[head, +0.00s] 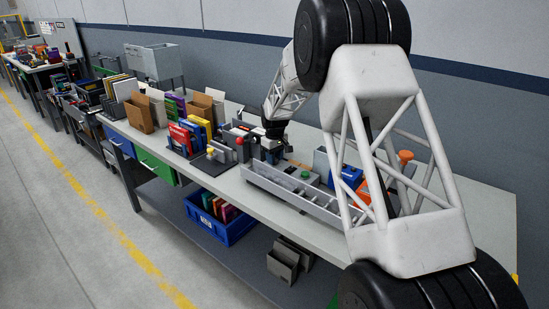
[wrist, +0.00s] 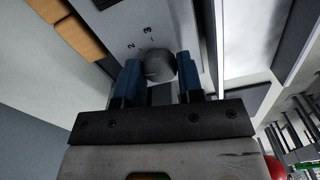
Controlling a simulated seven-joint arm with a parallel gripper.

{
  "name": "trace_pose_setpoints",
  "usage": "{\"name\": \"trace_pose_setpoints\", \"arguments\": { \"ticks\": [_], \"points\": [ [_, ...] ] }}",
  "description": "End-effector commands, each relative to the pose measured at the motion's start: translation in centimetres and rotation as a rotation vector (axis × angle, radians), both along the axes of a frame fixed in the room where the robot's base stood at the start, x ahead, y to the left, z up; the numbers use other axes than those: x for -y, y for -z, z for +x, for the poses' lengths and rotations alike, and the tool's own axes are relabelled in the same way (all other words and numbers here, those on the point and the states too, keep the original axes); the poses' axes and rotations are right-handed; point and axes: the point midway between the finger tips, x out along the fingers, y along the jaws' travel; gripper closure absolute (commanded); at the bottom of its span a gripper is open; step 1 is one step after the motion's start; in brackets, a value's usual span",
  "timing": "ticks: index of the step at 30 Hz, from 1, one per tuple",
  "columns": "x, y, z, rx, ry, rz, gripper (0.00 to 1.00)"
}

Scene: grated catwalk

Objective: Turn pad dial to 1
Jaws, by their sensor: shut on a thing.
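The pad dial (wrist: 160,66) is a dark grey round knob on a light grey panel (wrist: 125,25) in the wrist view. My gripper (wrist: 160,78) has its two blue fingers on either side of the knob, shut on it. The printed marks 2 and 3 show on the panel beyond the knob. I cannot make out a 1 or which mark the dial points to. In the head view my gripper (head: 274,152) is down at the bench, small and dark, and the dial cannot be made out there.
A long grey tray (head: 300,197) lies on the bench in front of my gripper. Red and blue books (head: 185,137) stand to its left. A blue bin (head: 350,178) and an orange-topped thing (head: 405,156) stand to its right. Bare bench top (head: 480,215) shows at the far right.

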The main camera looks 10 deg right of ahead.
Motion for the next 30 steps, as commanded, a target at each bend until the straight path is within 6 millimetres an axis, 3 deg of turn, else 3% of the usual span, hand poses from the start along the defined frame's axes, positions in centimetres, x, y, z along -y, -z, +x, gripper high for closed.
{"name": "trace_pose_setpoints", "arguments": {
  "ticks": [10, 25, 26, 30],
  "points": [
    [-0.01, -0.11, 0.04, 0.001, -0.17, 0.0, 0.89],
    [-0.01, -0.12, 0.04, 0.001, -0.196, 0.0, 0.89],
    [-0.01, -0.12, 0.04, 0.001, -0.196, 0.0, 0.64],
    [-0.01, -0.08, 0.03, 0.001, -0.195, 0.0, 0.42]
  ]
}}
